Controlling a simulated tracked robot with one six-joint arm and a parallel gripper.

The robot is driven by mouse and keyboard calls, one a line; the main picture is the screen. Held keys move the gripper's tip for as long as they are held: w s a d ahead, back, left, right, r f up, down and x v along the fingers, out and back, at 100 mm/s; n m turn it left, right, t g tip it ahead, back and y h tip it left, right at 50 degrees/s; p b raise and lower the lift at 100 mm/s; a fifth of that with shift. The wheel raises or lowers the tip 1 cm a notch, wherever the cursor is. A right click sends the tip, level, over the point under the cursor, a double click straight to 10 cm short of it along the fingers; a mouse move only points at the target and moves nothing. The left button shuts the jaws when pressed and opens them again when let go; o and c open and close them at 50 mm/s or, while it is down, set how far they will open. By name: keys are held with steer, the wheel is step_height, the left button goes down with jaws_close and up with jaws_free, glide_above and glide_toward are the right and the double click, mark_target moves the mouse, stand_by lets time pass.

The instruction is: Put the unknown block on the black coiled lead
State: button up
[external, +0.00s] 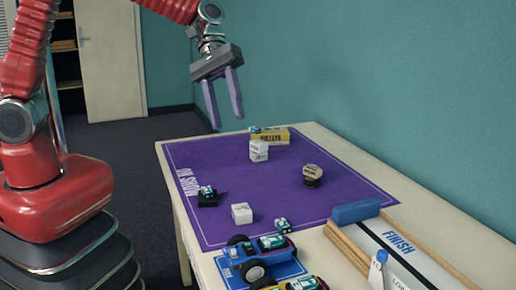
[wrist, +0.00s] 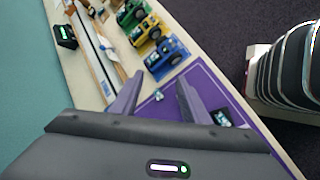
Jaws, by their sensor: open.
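A small white block (external: 242,213) with a dark mark on its face sits on the purple mat near its front edge. A taller white block or stack (external: 258,151) with dark print stands farther back. I cannot tell for certain which is the unknown block. A dark round thing with a tan top (external: 313,175) sits right of centre; it may be the black coiled lead, but it is too small to be sure. My gripper (external: 229,122) is open and empty, high above the mat's far left side. Its two fingers also show in the wrist view (wrist: 160,80).
A yellow box (external: 271,136) with a small circuit board is at the back. A black module (external: 208,197) is at the mat's left and a small teal board (external: 283,225) at the front. Toy cars (external: 258,257) and a ramp (external: 390,240) crowd the front right. The mat's middle is clear.

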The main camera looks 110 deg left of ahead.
steer(key=s+d+r+m+g+y, duration=0.1)
steer(key=s+d+r+m, duration=0.1)
steer(key=s+d+m, duration=0.3)
steer(key=s+d+r+m+g+y, duration=0.1)
steer(key=s+d+r+m, duration=0.15)
steer(key=s+d, duration=0.45)
steer(key=s+d+m+t+y, duration=0.2)
steer(key=s+d+m, duration=0.4)
steer(key=s+m, duration=0.3)
steer(key=shift+s+d+y, duration=0.15)
steer(key=shift+s+y, duration=0.65)
steer(key=shift+s, duration=1.25)
steer(key=shift+r+m, duration=0.1)
steer(key=shift+m, duration=0.15)
